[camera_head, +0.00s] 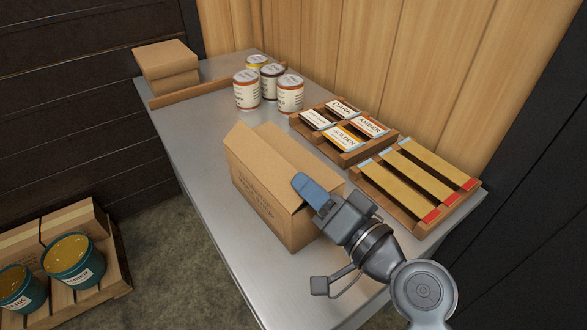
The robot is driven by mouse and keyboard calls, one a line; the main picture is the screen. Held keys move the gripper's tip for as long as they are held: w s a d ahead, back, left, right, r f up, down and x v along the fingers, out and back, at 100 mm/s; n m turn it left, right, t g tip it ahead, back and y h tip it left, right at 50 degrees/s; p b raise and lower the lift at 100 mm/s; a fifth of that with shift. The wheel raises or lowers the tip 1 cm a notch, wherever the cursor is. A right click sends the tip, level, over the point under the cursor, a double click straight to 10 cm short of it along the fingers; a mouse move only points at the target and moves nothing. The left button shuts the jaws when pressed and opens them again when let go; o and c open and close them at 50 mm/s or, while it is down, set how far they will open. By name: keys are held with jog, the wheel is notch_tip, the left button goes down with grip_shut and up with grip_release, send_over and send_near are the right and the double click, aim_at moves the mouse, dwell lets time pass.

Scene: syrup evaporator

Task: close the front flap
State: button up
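A brown cardboard box (259,199) with dark print on its long side stands on the metal table. A flap (238,144) at its far left end sticks up at a slant. Another cardboard panel (285,146) lies across the top. My gripper (303,186) is at the box's near right end, its blue fingertip over the top edge there. I cannot tell whether it touches the cardboard. Only one blue finger shows clearly, so its opening is unclear. The gripper and wrist hide part of the box's near right end and top.
Several labelled cans (247,92) stand behind the box. A wooden tray with label cards (345,134) and a wooden rack with yellow strips (419,180) lie right of it. Closed boxes (166,64) are at the far left. The metal table (200,165) is clear left of the box.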

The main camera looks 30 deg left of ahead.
aim_at(295, 173)
jog(key=shift+x, duration=2.3)
grip_shut()
jog(key=shift+f, duration=0.1)
jog(key=shift+w+f+m, duration=0.1)
jog(key=shift+f+m, duration=0.1)
jog(key=shift+m, duration=0.6)
